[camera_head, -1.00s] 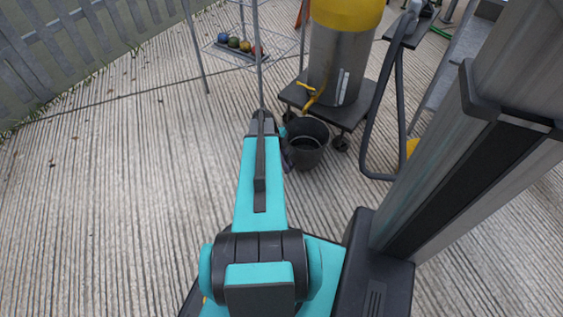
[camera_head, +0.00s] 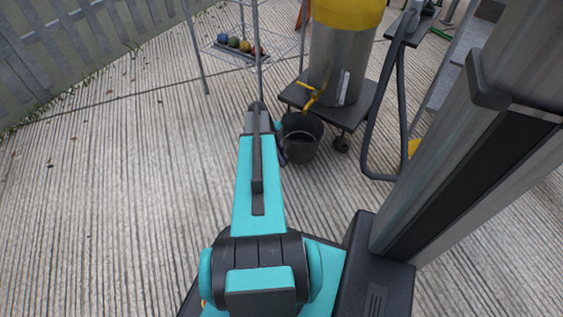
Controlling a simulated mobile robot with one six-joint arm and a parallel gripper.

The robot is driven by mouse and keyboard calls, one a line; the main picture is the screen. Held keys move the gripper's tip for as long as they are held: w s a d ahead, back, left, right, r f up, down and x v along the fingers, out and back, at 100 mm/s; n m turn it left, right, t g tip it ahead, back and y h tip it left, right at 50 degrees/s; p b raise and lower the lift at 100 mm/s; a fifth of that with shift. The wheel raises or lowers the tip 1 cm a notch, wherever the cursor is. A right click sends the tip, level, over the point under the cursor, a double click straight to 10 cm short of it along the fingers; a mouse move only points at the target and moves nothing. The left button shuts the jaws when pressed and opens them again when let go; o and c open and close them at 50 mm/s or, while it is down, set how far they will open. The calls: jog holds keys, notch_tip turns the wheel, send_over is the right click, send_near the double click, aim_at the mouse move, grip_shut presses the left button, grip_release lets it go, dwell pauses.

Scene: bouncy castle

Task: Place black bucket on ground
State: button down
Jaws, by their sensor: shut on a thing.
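The black bucket (camera_head: 301,148) is upright, open side up, just right of the far end of my arm. My gripper (camera_head: 281,129) is at the bucket's upper left side, mostly hidden behind my arm's last links. A small teal part of it shows there, and it is shut on the bucket. The fingertips and the exact hold on the rim cannot be seen. I cannot tell whether the bucket's base touches the grooved concrete ground (camera_head: 130,190).
A steel drum with a yellow top (camera_head: 338,60) stands on a dark wheeled base (camera_head: 350,117) just behind the bucket. A black hose (camera_head: 368,150) hangs at right. A wire rack with coloured balls (camera_head: 240,45) stands behind. The ground at left is clear up to a grey fence (camera_head: 60,50).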

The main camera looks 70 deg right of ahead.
jog(key=shift+f+b, duration=0.55)
jog(key=shift+f, duration=0.95)
jog(key=c, duration=1.7)
grip_release()
jog(key=shift+f, duration=0.1)
jog(key=p+v, duration=0.5)
jog(key=v, duration=0.7)
